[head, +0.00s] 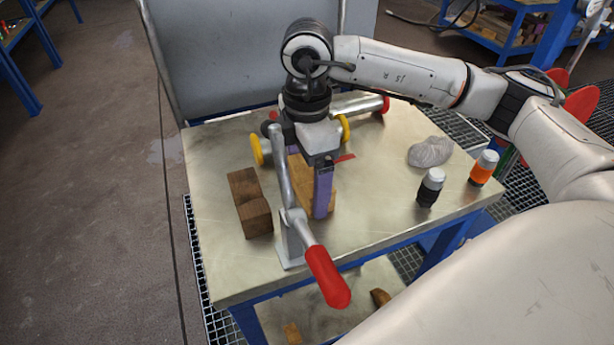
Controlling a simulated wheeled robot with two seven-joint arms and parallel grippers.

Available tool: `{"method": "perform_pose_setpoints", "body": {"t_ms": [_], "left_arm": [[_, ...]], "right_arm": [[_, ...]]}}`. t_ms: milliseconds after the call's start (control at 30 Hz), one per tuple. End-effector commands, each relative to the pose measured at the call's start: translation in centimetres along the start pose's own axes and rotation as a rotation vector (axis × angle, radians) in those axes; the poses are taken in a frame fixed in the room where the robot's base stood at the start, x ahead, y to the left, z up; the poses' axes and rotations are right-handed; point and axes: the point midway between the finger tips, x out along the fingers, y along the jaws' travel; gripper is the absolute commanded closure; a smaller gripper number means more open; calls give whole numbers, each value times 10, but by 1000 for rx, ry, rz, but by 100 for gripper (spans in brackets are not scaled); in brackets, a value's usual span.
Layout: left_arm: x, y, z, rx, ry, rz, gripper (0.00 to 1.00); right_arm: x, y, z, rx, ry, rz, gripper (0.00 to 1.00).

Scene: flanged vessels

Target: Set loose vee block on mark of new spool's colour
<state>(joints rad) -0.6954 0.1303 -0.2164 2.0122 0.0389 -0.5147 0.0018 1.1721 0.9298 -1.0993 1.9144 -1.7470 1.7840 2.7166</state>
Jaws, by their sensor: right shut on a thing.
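I cannot tell whether this block touches the table. A dark brown notched wooden vee block (249,204) stands on the table to its left. A spool with yellow flanges (257,151) lies behind the gripper, partly hidden by it. A spool with red flanges (385,105) lies farther back. A small red mark (345,158) shows on the table right of the gripper. My left gripper is out of view.
A metal lever with a red handle (327,276) stands at the table's front, close to the held block. A crumpled grey cloth (430,152), a black bottle (431,187) and an orange bottle (483,168) stand at the right. The tabletop (375,205) between them is clear.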

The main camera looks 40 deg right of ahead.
Motion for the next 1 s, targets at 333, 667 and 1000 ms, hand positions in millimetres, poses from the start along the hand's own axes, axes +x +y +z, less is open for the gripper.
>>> {"method": "perform_pose_setpoints", "body": {"t_ms": [333, 667, 1000], "left_arm": [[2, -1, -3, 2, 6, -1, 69], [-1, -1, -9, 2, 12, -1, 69], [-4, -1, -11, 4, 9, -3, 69]], "right_arm": [[1, 0, 0, 0, 0, 0, 0], [-40, 1, -1, 0, 2, 4, 0], [-95, 0, 0, 0, 2, 2, 0]]}}
